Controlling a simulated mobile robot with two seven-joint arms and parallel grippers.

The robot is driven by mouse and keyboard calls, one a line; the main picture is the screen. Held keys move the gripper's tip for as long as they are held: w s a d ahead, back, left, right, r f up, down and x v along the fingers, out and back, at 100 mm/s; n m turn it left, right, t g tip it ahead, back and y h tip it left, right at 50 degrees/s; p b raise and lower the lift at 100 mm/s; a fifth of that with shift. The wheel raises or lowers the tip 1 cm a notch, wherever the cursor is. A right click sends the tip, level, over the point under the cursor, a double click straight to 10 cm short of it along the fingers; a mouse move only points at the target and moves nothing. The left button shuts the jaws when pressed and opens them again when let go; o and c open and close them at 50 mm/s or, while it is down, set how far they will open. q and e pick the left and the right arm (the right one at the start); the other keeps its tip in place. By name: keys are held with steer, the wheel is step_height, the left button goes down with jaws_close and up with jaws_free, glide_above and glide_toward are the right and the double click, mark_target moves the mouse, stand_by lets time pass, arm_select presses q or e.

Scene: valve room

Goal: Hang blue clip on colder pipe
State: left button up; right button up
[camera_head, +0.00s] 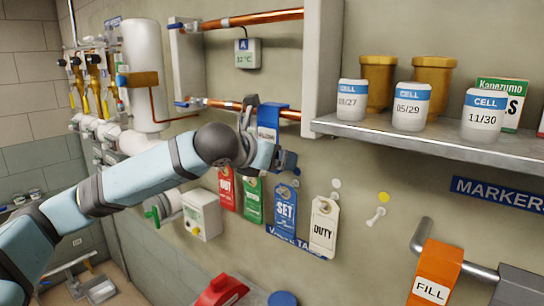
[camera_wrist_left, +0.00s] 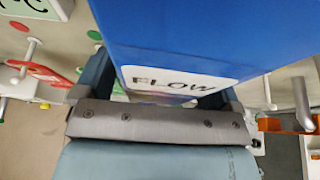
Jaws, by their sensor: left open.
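The blue clip (camera_head: 271,111) sits at the lower copper pipe (camera_head: 228,105) and appears to hang over it. Its white label reads FLOW in the left wrist view (camera_wrist_left: 185,83). My left gripper (camera_head: 287,161) is just below the clip, open, with its fingers on either side of the clip's lower part. Whether the fingers touch it cannot be told. The upper copper pipe (camera_head: 255,19) has a display (camera_head: 247,54) marked A, reading 32 °C. No reading for the lower pipe is visible. My right gripper is not in view.
A shelf (camera_head: 430,140) with white CELL jars stands right of the pipes. Several tags, including a blue SET tag (camera_head: 285,211) and a white DUTY tag (camera_head: 323,228), hang below my left gripper. An orange FILL clip (camera_head: 436,272) hangs on a rail at lower right.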

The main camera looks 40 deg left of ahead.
arm_select(q)
steer(key=d+b+v, duration=0.1)
steer(key=b+v, duration=0.1)
steer(key=v, duration=1.1)
steer(key=d+f+n+g+h, duration=0.1)
steer(key=d+f+n, duration=0.25)
steer(key=f, duration=0.45)
steer(key=d+f+n+g, duration=0.1)
steer(key=d+f+n, duration=0.2)
steer(key=f+n, duration=0.35)
steer(key=d+f+n+g+h, duration=0.1)
steer(key=d+f+n, duration=0.2)
steer(key=f, duration=0.7)
steer(key=s+f+n+g+y, duration=0.3)
steer(key=s+f+n+g, duration=0.4)
steer(key=s+f+n, duration=1.5)
steer(key=w+d+f+t+h, duration=0.1)
steer(key=w+d+f+t, duration=0.1)
steer(key=f, duration=0.3)
steer(key=w+d+f+t+h, duration=0.1)
steer(key=w+d+f+t, duration=0.1)
steer(key=f, duration=0.3)
steer(key=w+d+f+m+t+h, duration=0.1)
steer(key=w+d+f+t, duration=0.1)
steer(key=f, duration=0.3)
steer(key=shift+w+d+f+t, duration=0.2)
steer(key=shift+w+d+t, duration=0.25)
steer(key=shift+t, duration=0.35)
